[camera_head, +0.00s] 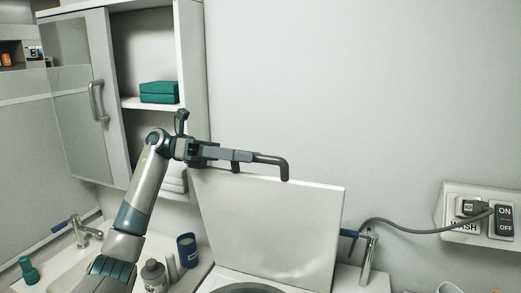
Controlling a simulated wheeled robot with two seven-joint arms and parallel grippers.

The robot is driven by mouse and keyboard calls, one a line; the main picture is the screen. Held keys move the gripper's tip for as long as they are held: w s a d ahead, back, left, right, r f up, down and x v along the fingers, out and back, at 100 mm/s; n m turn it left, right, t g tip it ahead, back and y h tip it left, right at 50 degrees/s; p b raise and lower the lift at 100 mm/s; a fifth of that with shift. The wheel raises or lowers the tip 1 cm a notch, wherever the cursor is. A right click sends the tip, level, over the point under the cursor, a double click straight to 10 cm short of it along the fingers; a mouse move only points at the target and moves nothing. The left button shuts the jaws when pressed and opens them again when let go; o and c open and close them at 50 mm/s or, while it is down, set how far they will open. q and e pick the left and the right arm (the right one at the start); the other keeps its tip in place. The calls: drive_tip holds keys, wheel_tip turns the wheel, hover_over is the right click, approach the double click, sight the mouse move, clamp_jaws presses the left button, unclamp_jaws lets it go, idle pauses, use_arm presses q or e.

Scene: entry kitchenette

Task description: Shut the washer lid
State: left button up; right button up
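The washer lid (275,225) is a white panel standing raised, close to upright, at the lower middle of the view. Below it, part of the washer's round dark opening (245,288) shows at the bottom edge. My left gripper (268,160) reaches in from the left, along the lid's top edge. Its dark bent finger points down at that edge; I cannot tell whether it touches. Nothing is seen held, and the finger spacing is unclear. My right gripper is out of view.
A tap (368,255) is right of the lid, and a wash switch panel (480,213) is on the wall. Bottles and a blue cup (187,250) stand left.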

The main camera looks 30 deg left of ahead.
sight(280, 161)
use_arm(q)
drive_tip(key=shift+p+x, duration=0.65)
drive_tip(key=shift+x, duration=1.35)
clamp_jaws()
